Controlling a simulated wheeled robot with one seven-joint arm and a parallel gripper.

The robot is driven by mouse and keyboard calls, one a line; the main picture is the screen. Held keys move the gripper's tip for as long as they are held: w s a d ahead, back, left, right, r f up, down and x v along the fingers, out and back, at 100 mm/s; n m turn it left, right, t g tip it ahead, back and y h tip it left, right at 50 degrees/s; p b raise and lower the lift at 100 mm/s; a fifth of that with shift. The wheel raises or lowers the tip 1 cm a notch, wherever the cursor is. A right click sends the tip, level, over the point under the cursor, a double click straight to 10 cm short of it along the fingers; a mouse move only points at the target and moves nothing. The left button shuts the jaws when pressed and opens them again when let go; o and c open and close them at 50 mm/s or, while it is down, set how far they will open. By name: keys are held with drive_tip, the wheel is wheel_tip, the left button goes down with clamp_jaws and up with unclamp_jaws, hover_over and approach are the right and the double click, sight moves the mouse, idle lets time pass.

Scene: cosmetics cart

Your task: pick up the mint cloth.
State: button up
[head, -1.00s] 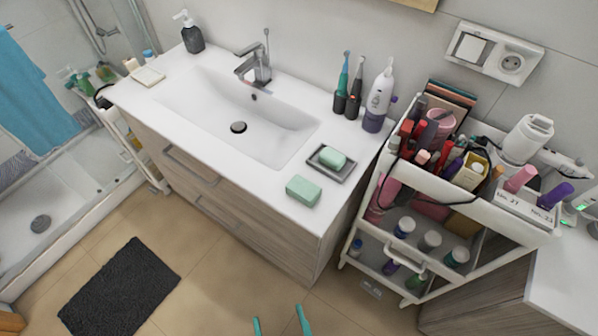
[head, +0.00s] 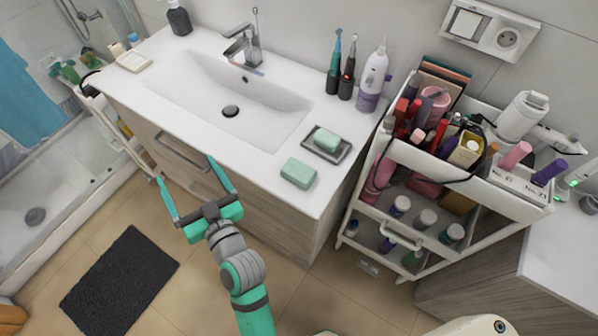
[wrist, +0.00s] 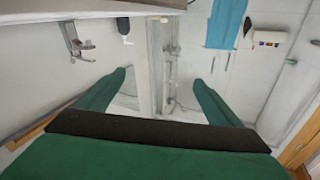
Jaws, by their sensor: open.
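The mint cloth (head: 298,173) looks like a small folded block lying on the white counter near its front right corner. A similar mint piece, seemingly soap (head: 326,141), lies in a grey dish (head: 342,153) just behind it. My gripper (head: 185,169) is open and empty in front of the cabinet drawers, to the left of the cloth and well apart from it. In the wrist view my gripper (wrist: 160,78) has its fingers spread with nothing between them. The cloth is not visible there.
The sink basin (head: 240,110) fills the counter's middle, with a faucet (head: 244,47) behind. Toothbrushes and a white-purple bottle (head: 373,78) stand at the back right. A crowded cart (head: 440,180) stands right of the cabinet. The floor in front is mostly clear, with a dark mat (head: 118,280).

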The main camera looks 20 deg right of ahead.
drive_tip(key=w+a+r+n+g+y, duration=0.2)
drive_tip(key=w+a+r+n+y, duration=0.15)
drive_tip(key=r+n, duration=0.3)
drive_tip(key=w+a+r+n+g+y, duration=0.25)
drive_tip(key=r+n+y, duration=0.2)
drive_tip(key=r, duration=0.25)
drive_tip(key=n+g+h, duration=1.3)
drive_tip(key=h, duration=0.1)
approach(298, 171)
wheel_tip(298, 171, down, 3)
drive_tip(key=shift+d+r, duration=0.1)
drive_tip(key=shift+r, duration=0.05)
drive_tip(key=shift+w+d+f, duration=0.1)
drive_tip(key=shift+d+f, duration=0.05)
drive_tip(key=shift+f, duration=0.9)
drive_tip(key=shift+w+d+f, duration=0.1)
drive_tip(key=shift+d+f, duration=0.05)
drive_tip(key=shift+f, duration=0.9)
drive_tip(key=shift+w+d+f, duration=0.1)
drive_tip(key=shift+d+f, duration=0.05)
drive_tip(key=shift+f, duration=0.85)
drive_tip(key=c, duration=1.1)
